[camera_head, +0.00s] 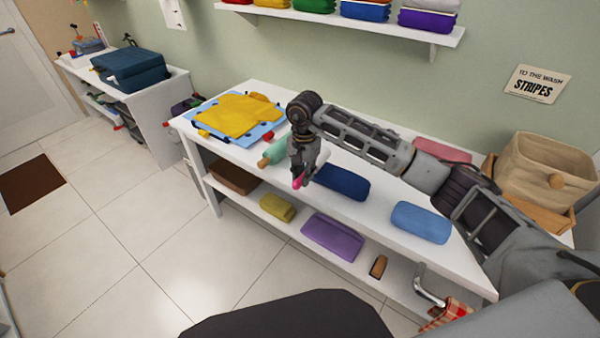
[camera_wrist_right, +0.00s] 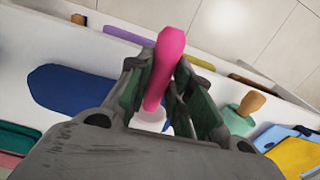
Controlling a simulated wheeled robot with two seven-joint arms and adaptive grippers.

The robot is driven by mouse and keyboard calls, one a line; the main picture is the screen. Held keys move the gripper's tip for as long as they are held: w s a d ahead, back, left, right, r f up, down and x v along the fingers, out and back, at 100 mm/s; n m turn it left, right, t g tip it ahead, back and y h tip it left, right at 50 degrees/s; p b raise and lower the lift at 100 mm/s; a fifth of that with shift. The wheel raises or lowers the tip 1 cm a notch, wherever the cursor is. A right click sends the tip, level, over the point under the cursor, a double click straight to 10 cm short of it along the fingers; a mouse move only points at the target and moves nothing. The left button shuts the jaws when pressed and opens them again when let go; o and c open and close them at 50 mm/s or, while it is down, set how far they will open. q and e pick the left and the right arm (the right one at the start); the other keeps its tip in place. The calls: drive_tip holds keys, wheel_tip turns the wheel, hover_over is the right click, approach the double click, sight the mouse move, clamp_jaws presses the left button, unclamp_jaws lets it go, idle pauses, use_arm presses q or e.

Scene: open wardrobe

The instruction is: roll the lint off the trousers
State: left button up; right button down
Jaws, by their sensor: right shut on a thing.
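My right gripper (camera_head: 300,172) is above the front edge of the white table, shut on a pink handle (camera_head: 297,181). In the right wrist view the pink handle (camera_wrist_right: 165,60) stands between the fingers (camera_wrist_right: 166,92), with a whitish part (camera_wrist_right: 150,122) at its lower end, maybe a lint roller's head. A yellow garment (camera_head: 238,114) lies spread on a light blue sheet (camera_head: 272,130) to the left of the gripper. I cannot tell whether it is the trousers. No lint can be made out. My left gripper is not in view.
A mint-green bottle-like thing (camera_head: 276,150) lies close left of the gripper. Dark blue (camera_head: 342,182) and light blue (camera_head: 421,222) folded cloths lie on the table. A beige basket (camera_head: 545,170) stands at the right. The lower shelf holds a purple cloth (camera_head: 332,237).

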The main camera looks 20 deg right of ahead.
drive_tip(key=shift+s+d+f, duration=0.1)
drive_tip(key=shift+s+d, duration=0.1)
drive_tip(key=shift+s+d, duration=0.15)
idle(0.3)
drive_tip(key=shift+s+d, duration=0.75)
drive_tip(key=shift+s+d, duration=0.85)
drive_tip(key=shift+s, duration=0.05)
drive_tip(key=shift+s, duration=0.1)
idle(0.4)
drive_tip(key=shift+s+d, duration=0.1)
drive_tip(key=shift+d, duration=0.05)
drive_tip(key=shift+s+d, duration=0.7)
